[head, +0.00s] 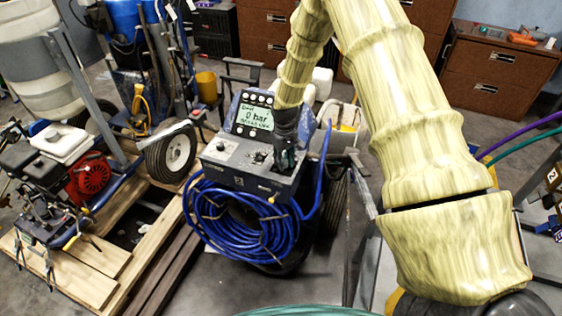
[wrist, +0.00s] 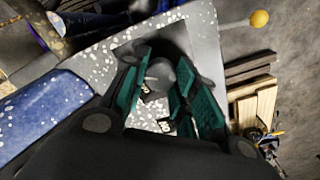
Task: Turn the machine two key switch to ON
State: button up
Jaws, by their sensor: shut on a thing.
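The line striper (head: 215,160) stands in the middle of the head view, with a grey speckled control panel and a display reading 0 bar (head: 254,118). My gripper (head: 285,160) reaches down onto the right part of this panel. In the wrist view, its teal-padded fingers (wrist: 162,88) are closed on a small grey rounded piece, which looks like the key switch (wrist: 160,74). The switch's position cannot be told. In the head view, my gripper hides it.
A blue hose coil (head: 240,222) hangs on the machine's front. A wooden pallet (head: 95,270) with another machine and a red engine (head: 90,175) is at left. Brown drawer cabinets (head: 490,65) stand behind. A yellow-knobbed lever (wrist: 259,18) stands beyond the panel in the wrist view.

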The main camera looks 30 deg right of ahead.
aim_at(285, 162)
jog(key=shift+d, duration=0.1)
jog(key=o, duration=1.1)
jog(key=shift+c, duration=0.2)
notch_tip(285, 162, up, 12)
dwell(0.3)
